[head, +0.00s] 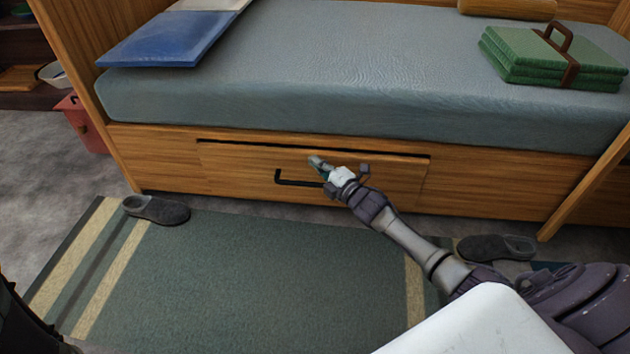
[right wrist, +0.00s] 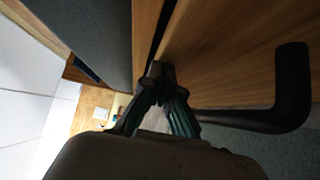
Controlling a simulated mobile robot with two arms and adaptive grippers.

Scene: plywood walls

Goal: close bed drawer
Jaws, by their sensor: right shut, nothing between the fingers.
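The wooden bed drawer (head: 235,170) sits under the mattress, with a dark gap along its top edge, so it looks slightly open. Its black bar handle (head: 298,183) is on the front and is partly hidden by my right gripper. My right gripper (head: 318,163) is shut and empty at the drawer front, just above the handle. In the right wrist view its closed fingertips (right wrist: 160,70) are by the drawer's top edge, beside the dark gap. The handle (right wrist: 292,90) is to the right there. I cannot tell if the fingertips touch the wood. My left gripper is not in view.
A striped green rug (head: 230,280) lies on the floor before the bed. Grey slippers stand at its left (head: 156,209) and right (head: 497,248). A red bin (head: 82,125) is beyond the bed's left post. Folded green blankets (head: 550,58) lie on the mattress (head: 340,75).

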